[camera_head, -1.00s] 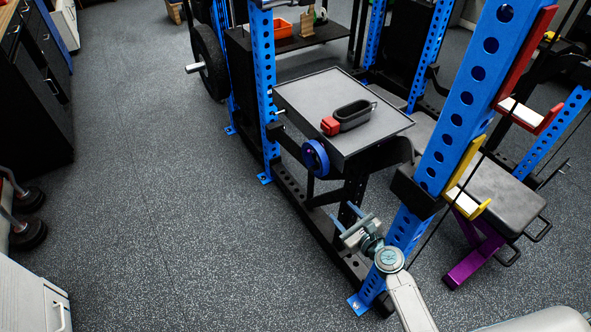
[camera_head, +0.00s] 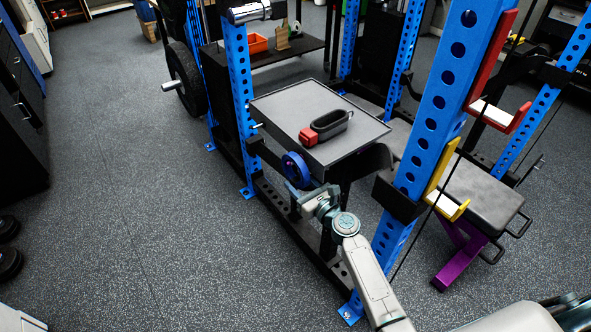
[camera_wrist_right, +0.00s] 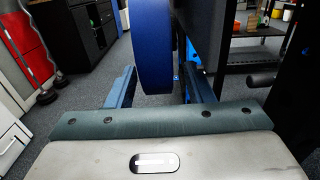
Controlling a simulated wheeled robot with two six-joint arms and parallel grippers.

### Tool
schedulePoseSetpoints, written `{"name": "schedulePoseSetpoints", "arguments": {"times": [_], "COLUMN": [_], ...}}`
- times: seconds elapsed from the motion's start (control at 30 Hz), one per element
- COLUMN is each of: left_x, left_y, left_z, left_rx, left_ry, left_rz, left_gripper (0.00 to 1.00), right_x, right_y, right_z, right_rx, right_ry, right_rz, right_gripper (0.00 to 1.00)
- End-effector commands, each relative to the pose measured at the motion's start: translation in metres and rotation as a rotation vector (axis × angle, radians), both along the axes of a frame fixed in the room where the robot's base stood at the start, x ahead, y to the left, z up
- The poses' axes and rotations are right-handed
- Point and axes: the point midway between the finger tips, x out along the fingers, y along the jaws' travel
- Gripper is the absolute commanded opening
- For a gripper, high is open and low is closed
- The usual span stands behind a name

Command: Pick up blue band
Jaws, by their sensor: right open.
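In the right wrist view the band (camera_wrist_right: 153,45) shows as a broad blue strip between the two fingers, closer to the left one. The right gripper (camera_wrist_right: 162,88) is open, and I see gaps on both sides of the band. The band's top is cut off in that view. My left gripper is not in view.
On the grey tray top (camera_head: 285,105) lies a black oval holder (camera_head: 331,124) with a red block (camera_head: 308,137) at its end. A blue rack upright (camera_head: 433,125) stands close to the right of my arm. Open floor (camera_head: 130,200) lies to the left.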

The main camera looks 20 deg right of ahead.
Motion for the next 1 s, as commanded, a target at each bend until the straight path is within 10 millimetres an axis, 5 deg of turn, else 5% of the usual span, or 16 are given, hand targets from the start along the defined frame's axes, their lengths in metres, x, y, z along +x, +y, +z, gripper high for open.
{"name": "schedulePoseSetpoints", "arguments": {"times": [0.33, 0.6, 1.0], "left_x": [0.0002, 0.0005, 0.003], "left_y": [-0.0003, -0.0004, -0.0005], "left_z": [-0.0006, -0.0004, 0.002], "left_rx": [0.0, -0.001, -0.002], "left_ry": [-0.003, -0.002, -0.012], "left_rz": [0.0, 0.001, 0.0], "left_gripper": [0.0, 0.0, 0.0], "right_x": [0.0096, 0.0095, 0.0102], "right_y": [0.0037, 0.0035, 0.0045], "right_z": [-0.0005, -0.0006, 0.0022], "right_rx": [-0.001, -0.001, -0.001], "right_ry": [0.001, 0.001, 0.0], "right_rz": [0.0, 0.0, 0.0], "right_gripper": [0.47, 0.0, 0.0]}}
